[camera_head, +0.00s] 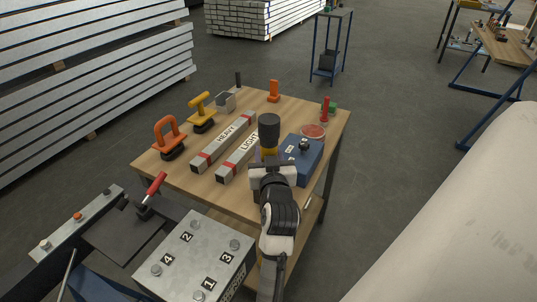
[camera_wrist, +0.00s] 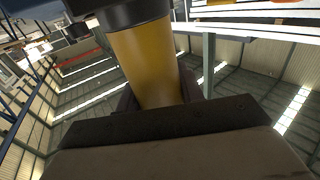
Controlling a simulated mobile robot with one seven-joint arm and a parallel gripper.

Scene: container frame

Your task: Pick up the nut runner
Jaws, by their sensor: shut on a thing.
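The nut runner (camera_head: 269,130) has a dark cylindrical top and a yellow body. It stands upright above the wooden table, at the left side of the blue box. My gripper (camera_head: 268,165) is at its lower part and shut on it. In the wrist view the yellow body (camera_wrist: 147,62) of the nut runner rises between my fingers, with the black part above it. Its lower end is hidden by my gripper in the head view. I cannot tell whether it touches the table.
The wooden table (camera_head: 177,177) holds a HEAVY bar (camera_head: 222,143), a LIGHT bar (camera_head: 238,159), orange (camera_head: 168,137) and yellow (camera_head: 202,112) handled tools, a blue box (camera_head: 305,158) and a red dish (camera_head: 312,131). A metal box (camera_head: 195,262) with numbered bolts stands in front.

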